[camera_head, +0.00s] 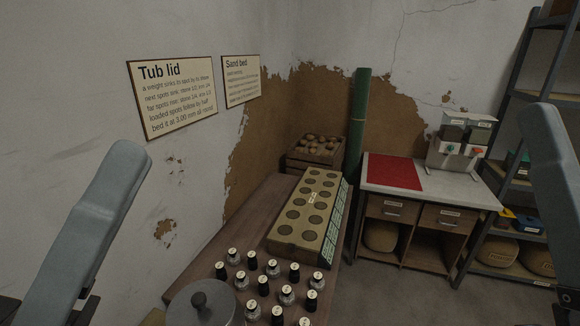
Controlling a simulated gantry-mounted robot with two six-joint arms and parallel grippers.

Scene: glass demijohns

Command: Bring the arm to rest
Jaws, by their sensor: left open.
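My left arm shows as a blue-grey link (100,215) rising at the left edge, with a dark joint part at its lower end. No fingers of my left gripper can be made out. My right arm shows only as a blue-grey link (556,185) at the right edge, and its gripper is out of the picture. Several small weights (294,272) with pale labelled tops, some black and some silvery, stand on the brown table (235,215). A grey round lid with a knob (200,302) is at the bottom edge, partly cut off.
A long tan tray (283,246) with round dark spots lies behind the weights. A crate of round brown things (313,163) and a green column (358,125) stand farther back. A workbench (447,187) with a red mat (394,171) and a machine (459,140) stands right, beside shelving.

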